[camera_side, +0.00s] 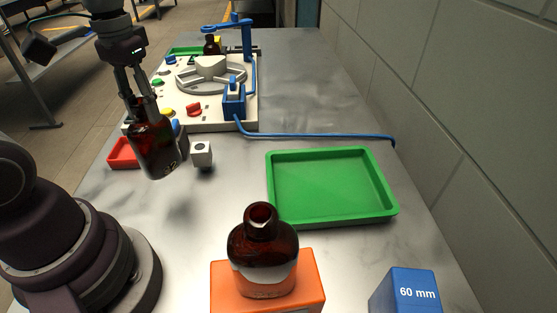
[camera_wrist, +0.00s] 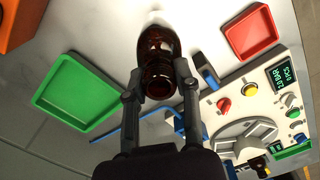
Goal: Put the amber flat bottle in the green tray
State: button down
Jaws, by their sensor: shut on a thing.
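My gripper (camera_side: 141,104) is shut on a dark amber bottle (camera_side: 156,150) and holds it, slightly tilted, above the table at the left. In the wrist view the bottle (camera_wrist: 157,50) lies between the two fingers (camera_wrist: 158,82). I cannot tell from these views how flat its body is. The green tray (camera_side: 330,185) is empty and lies to the right of the held bottle, apart from it; it also shows in the wrist view (camera_wrist: 75,97). Another amber bottle (camera_side: 263,250), broad-shouldered with a pale lower band, stands upright on an orange block.
The orange block (camera_side: 308,287) and a blue "60 mm" block (camera_side: 403,293) are in front. A small white-grey cube (camera_side: 201,154) and red tray (camera_side: 122,152) are near the held bottle. A control panel (camera_side: 185,110) with a blue cable (camera_side: 320,136) stands behind. A wall bounds the right.

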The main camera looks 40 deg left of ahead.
jog(key=s+d+f+m, duration=0.1)
jog(key=d+f+m, duration=0.1)
jog(key=d+m, duration=0.95)
jog(key=w+d+f, duration=0.2)
jog(key=w+d, duration=0.1)
jog(key=w, duration=0.4)
jog(key=w+d+f+n, duration=0.1)
jog(key=w+d+f, duration=0.2)
jog(key=w, duration=0.4)
jog(key=shift+w+d, duration=0.4)
jog(key=shift+f, duration=0.1)
jog(key=c, duration=0.8)
grip_release()
